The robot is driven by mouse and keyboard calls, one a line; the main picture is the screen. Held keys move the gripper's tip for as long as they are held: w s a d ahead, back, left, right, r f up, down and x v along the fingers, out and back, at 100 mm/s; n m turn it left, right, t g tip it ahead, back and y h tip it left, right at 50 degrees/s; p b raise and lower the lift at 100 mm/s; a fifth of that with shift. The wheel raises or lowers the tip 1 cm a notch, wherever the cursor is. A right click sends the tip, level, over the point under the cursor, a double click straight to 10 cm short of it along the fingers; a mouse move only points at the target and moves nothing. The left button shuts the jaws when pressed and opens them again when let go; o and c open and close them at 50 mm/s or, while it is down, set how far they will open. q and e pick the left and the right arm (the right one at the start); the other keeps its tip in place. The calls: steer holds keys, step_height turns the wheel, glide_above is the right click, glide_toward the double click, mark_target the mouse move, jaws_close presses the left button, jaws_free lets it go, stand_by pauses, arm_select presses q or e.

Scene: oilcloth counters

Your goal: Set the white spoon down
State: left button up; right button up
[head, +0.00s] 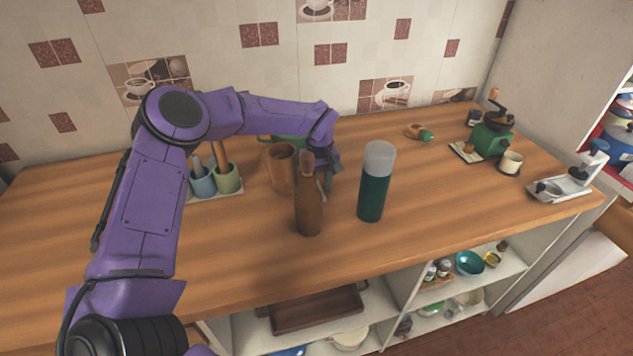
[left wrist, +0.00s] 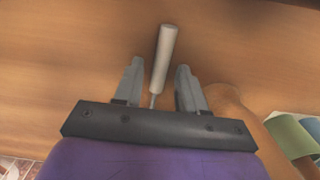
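The white spoon (left wrist: 163,60) shows in the left wrist view, its pale handle pointing away from my gripper and its thin neck running back between the fingers. Its bowl end is hidden by the gripper. My left gripper (left wrist: 158,82) is open, with a gap on each side of the spoon. In the head view my left gripper (head: 326,168) is low over the wooden counter, behind the brown bottle (head: 309,205). A small pale bit of the spoon (head: 321,190) shows beside the bottle. My right gripper is not in view.
A green flask with a grey cap (head: 373,190) stands right of the bottle. A brown mug (head: 281,172) is left of my gripper, near utensil cups (head: 228,178). A green grinder (head: 490,138) stands far right. The counter right of the flask (head: 445,190) is clear.

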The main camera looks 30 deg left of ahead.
arm_select(q)
jaws_close()
step_height(320, 180, up, 18)
steer(key=b, duration=0.1)
stand_by(0.4)
